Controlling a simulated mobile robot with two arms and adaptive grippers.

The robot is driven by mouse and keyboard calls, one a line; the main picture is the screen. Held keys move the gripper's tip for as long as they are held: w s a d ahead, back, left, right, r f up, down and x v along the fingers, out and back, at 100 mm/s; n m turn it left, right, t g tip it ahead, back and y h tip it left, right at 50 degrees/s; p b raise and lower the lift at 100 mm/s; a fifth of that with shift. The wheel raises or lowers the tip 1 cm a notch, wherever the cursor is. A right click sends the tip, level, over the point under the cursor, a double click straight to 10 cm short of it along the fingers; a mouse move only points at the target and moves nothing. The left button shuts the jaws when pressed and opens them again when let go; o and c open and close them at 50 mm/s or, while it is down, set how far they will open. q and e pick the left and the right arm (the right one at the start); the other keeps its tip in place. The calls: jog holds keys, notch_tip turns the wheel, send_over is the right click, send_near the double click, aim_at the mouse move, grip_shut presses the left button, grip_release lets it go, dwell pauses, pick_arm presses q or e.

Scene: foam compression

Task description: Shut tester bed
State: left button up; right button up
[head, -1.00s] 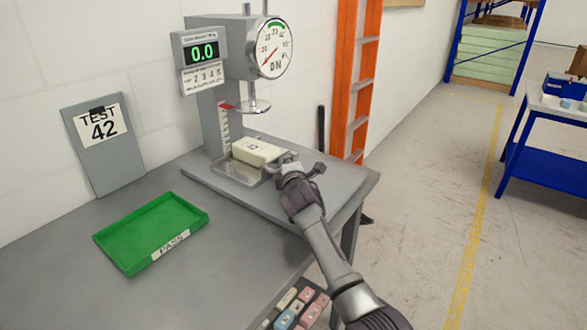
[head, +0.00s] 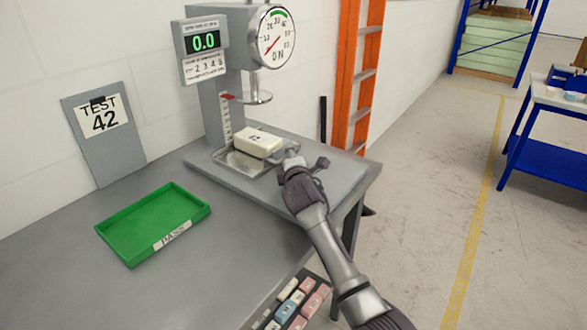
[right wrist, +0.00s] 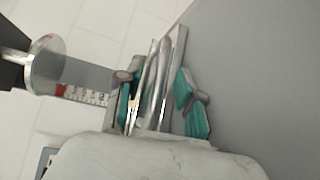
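The tester (head: 215,115) stands at the back of the bench, its display at 0.0 and its round press plate (head: 257,97) raised. Its shiny metal bed (head: 236,163) lies below, with a cream foam block (head: 257,141) on it, clear of the plate. My right gripper (head: 292,158) is at the bed's near right side, by the foam. In the right wrist view, metal bars (right wrist: 153,75) run between its teal-padded fingers (right wrist: 160,104). Whether the fingers press on them I cannot tell. The plate shows at left there (right wrist: 46,65). My left gripper is not in view.
A green PASS tray (head: 125,252) sits on the bench at left, and a TEST 42 board (head: 112,155) leans on the wall. A case of coloured blocks (head: 290,303) is at the near edge. An orange ladder (head: 362,85) stands beyond the bench.

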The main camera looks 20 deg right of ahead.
jog(key=s, duration=0.3)
jog(key=s+a+r, duration=0.1)
jog(key=s, duration=0.5)
jog(key=shift+s+a+r, duration=0.15)
jog(key=shift+s+r, duration=0.05)
